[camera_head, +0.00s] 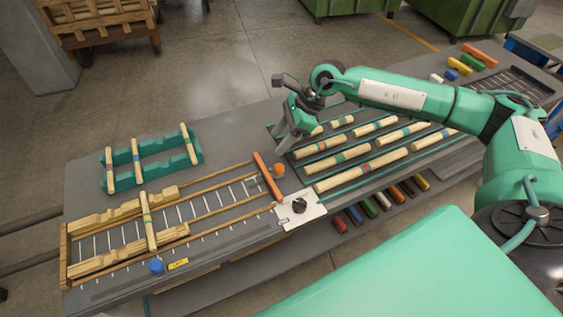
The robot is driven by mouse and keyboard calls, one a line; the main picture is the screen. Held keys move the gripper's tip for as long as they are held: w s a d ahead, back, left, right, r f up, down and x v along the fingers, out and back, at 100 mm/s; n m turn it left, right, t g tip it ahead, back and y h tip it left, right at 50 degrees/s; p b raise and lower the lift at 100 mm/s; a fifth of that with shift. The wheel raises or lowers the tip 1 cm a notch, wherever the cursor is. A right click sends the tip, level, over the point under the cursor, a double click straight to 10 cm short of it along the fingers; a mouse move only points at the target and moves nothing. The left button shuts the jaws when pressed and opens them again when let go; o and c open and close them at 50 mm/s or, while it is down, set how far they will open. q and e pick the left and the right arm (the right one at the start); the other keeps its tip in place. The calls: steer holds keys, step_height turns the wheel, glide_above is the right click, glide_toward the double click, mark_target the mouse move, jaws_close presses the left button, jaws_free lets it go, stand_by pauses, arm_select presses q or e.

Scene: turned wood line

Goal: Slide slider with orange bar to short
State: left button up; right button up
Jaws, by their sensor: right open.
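The slider's orange bar (266,174) lies across the right end of a ruled track (215,201) on the bench. An orange knob (278,169) sits at the right side of the bar. My right gripper (281,142) is open and hangs above and beyond the bar, near the left ends of the turned wood pieces. It looks apart from the bar and empty. I cannot read any "short" marking. A small yellow label (178,264) lies at the track's front edge, its writing too small to read. My left gripper is not in view.
A striped spindle (149,221) lies across wooden cradles (155,250) on the track. A white plate with a black knob (299,206) is right of the bar. A blue knob (156,266) is in front.

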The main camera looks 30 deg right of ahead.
steer(key=d+h, duration=0.2)
steer(key=d, duration=0.3)
steer(key=p, duration=0.4)
glide_toward(280, 166)
steer(key=x, duration=0.7)
steer(key=shift+a, duration=0.2)
steer(key=shift+w+a+f, duration=0.1)
steer(key=shift+a+f, duration=0.05)
steer(key=shift+f, duration=0.45)
